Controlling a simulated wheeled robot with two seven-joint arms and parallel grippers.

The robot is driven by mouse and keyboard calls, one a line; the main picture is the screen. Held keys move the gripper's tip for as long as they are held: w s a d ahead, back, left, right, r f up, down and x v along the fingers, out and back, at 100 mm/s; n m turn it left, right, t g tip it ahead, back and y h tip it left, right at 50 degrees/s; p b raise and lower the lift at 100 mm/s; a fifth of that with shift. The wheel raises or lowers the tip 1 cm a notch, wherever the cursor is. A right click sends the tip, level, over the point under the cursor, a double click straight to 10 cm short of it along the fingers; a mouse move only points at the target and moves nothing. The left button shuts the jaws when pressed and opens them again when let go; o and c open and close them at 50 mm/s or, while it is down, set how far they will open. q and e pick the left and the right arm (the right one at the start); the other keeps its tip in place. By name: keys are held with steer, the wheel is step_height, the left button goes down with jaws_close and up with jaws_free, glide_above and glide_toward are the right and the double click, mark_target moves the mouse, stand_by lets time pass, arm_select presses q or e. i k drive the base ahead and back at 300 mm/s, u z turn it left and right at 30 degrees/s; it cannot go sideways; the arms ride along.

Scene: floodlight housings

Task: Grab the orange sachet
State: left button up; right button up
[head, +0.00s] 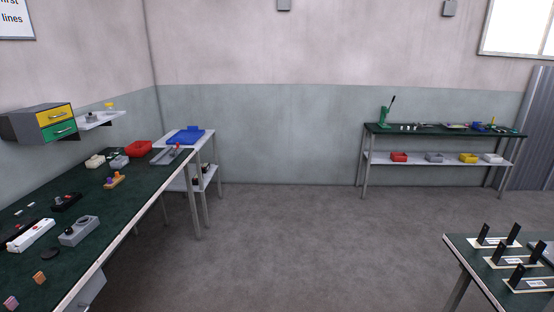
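A small flat orange-brown piece (40,278) lies on the near part of the green-topped bench (130,210) at the left. It may be the orange sachet, but it is too small to tell. A small pinkish piece (10,302) lies nearer, at the bottom left corner. Farther along the bench is an orange block (114,182) with a purple part on it. Neither of my grippers is in view.
Grey housing (79,231), white strip box (31,235) and red bin (138,148) stand on the left bench. A table with black upright brackets (502,256) is at right front. A long bench (440,130) stands at the back wall. The middle floor is clear.

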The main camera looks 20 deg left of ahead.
mark_target(40, 278)
steer(key=u, duration=0.15)
steer(key=i, duration=2.25)
steer(key=u, duration=1.05)
steer(key=i, duration=1.1)
steer(key=u, duration=1.8)
steer(key=i, duration=0.85)
steer(key=u, duration=0.6)
